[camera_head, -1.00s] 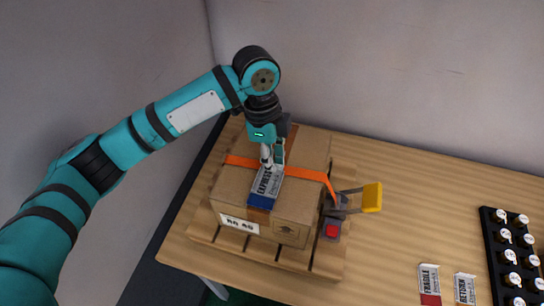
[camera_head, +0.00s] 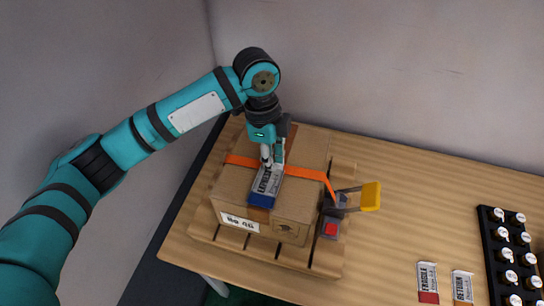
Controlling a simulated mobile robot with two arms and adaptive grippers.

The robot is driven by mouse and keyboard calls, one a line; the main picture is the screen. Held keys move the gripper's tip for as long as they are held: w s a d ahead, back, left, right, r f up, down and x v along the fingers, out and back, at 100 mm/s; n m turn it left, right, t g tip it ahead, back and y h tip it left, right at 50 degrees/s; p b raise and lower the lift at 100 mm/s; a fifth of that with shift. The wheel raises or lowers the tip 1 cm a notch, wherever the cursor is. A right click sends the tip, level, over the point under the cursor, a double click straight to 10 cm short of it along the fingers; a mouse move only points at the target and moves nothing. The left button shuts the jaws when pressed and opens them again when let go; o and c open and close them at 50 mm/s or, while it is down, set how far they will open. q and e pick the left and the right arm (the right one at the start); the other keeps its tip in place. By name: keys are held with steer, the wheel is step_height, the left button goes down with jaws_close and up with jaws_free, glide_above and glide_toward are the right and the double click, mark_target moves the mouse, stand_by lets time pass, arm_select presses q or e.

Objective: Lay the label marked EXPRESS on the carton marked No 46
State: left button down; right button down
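The EXPRESS label (camera_head: 268,184), white with a blue end, is over the top of the carton (camera_head: 235,187) marked No 46, near its front edge. I cannot tell whether its whole underside touches the carton. My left gripper (camera_head: 271,165) points down and is shut on the far end of the label. The carton is brown, with an orange strap across its top and the No 46 tag on its front face. My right gripper is not in view.
The carton stands on a wooden pallet (camera_head: 201,230) on the table. A strap tool with a yellow handle (camera_head: 370,196) is at its right. FRAGILE (camera_head: 427,278) and RETURN (camera_head: 462,287) labels lie at front right, beside a black rack (camera_head: 492,242) of bottles.

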arm_select(q)
steer(key=shift+f+p, duration=0.15)
steer(key=shift+p, duration=0.25)
steer(key=c, duration=1.4)
jaws_free()
